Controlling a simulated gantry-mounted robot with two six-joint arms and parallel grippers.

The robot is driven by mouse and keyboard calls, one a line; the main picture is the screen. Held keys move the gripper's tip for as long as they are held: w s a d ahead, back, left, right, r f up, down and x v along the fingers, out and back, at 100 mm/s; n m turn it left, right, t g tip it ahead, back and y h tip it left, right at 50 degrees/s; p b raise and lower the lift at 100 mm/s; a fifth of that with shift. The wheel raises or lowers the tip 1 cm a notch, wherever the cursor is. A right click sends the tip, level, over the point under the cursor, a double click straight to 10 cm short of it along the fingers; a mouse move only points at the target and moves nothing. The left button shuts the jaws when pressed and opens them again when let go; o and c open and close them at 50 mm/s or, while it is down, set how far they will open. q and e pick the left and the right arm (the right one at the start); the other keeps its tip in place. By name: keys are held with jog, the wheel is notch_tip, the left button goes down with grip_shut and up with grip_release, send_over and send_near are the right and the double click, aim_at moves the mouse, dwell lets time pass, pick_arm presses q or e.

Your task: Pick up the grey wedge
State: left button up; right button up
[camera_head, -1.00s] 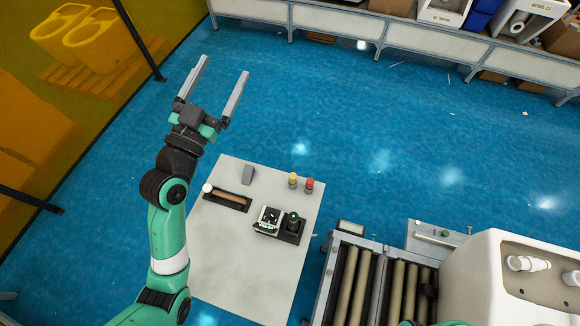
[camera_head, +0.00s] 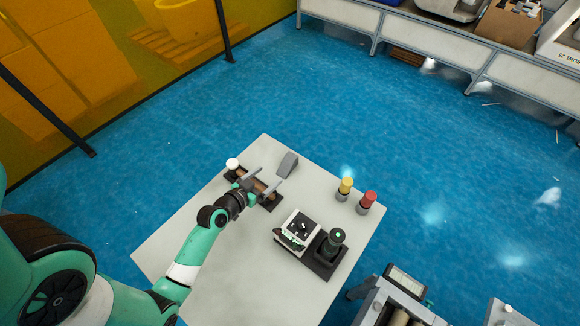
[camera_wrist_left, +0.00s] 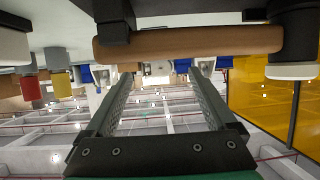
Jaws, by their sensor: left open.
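The grey wedge (camera_head: 288,165) sits on the light grey table near its far edge, just beyond the brown handle. My left gripper (camera_head: 268,176) is open and empty, with its two fingers over the brown handle and pointing towards the wedge, apart from it. In the left wrist view the open fingers (camera_wrist_left: 161,75) reach out beside the handle, and I cannot make out the wedge there. My right gripper is not in view.
The brown handle (camera_wrist_left: 190,41) has a white end knob (camera_head: 232,164). A yellow button (camera_head: 346,187), a red button (camera_head: 368,199) and a black joystick (camera_head: 333,240) stand to the right on the table (camera_head: 215,265). Blue floor lies beyond.

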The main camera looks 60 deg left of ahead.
pick_arm(q)
jog(key=b, duration=0.2)
send_near(288, 162)
jog(key=shift+w+a+f, duration=0.7)
jog(key=shift+w+f, duration=0.15)
jog(key=shift+w, duration=0.05)
jog(key=shift+w+a, duration=0.15)
jog(key=shift+w+f, duration=0.2)
jog(key=shift+w, duration=0.05)
jog(key=b+x, duration=0.2)
jog(key=x, duration=0.2)
jog(key=shift+w+r+b, duration=0.1)
jog(key=shift+w+b, duration=0.1)
jog(key=shift+b, duration=0.2)
jog(key=shift+w+a, duration=0.15)
jog(key=shift+w, duration=0.05)
jog(key=shift+s, duration=0.1)
jog(key=shift+c, duration=0.9)
grip_shut()
